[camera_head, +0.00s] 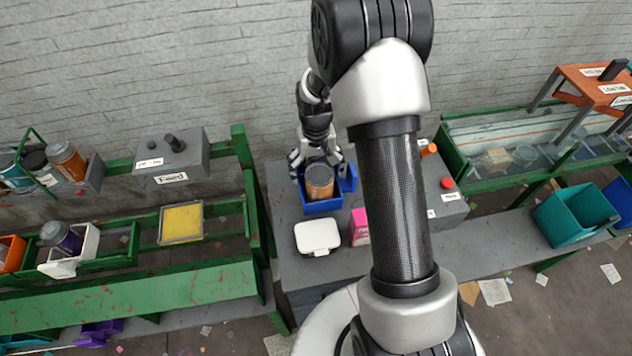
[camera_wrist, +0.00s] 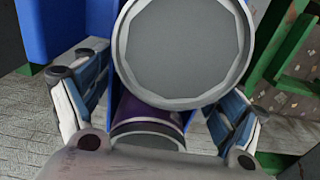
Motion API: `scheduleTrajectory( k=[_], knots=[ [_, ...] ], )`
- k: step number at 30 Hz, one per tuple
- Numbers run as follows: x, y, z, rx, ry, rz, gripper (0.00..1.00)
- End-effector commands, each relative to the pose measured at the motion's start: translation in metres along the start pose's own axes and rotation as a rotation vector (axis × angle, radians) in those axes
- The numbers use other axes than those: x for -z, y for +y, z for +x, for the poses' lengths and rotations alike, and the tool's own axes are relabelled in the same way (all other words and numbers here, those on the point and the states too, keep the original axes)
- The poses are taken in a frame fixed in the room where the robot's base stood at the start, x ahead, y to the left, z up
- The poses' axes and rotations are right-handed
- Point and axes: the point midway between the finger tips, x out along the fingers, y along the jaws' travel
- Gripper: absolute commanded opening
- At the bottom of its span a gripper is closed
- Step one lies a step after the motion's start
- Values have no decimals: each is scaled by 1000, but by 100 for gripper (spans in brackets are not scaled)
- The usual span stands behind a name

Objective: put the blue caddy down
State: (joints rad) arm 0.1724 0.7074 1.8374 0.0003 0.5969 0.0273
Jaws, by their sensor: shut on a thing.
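The blue caddy (camera_head: 322,207) is at the back of the grey bench, left of my arm. An orange-labelled jar (camera_head: 319,182) with a grey lid stands in it. My gripper (camera_head: 316,160) is over the caddy with fingers pointing down, shut on it. In the wrist view, the caddy's blue wall (camera_wrist: 97,18) shows between the fingers (camera_wrist: 158,108), mostly hidden by a large round grey lid (camera_wrist: 183,48). A purple jar (camera_wrist: 145,112) shows below that lid. I cannot tell whether the caddy's base touches the bench.
A white box (camera_head: 317,236) and a pink box (camera_head: 359,227) stand close in front of the caddy. A grey control box with a red button (camera_head: 447,183) is at the right. Green-framed belts flank the bench. The bench's front left (camera_head: 305,275) is bare.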

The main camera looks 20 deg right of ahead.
Motion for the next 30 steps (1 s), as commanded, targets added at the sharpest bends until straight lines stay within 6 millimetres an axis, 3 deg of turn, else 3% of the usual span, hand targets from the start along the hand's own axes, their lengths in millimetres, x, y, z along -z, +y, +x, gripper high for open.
scheduleTrajectory(
  k=[10,22,23,30],
  knots=[
    [0,0,42,0,-1,0,59],
    [1,0,47,0,1,0,59],
    [0,0,48,0,1,0,87],
    [0,0,47,0,1,0,100]
  ],
)
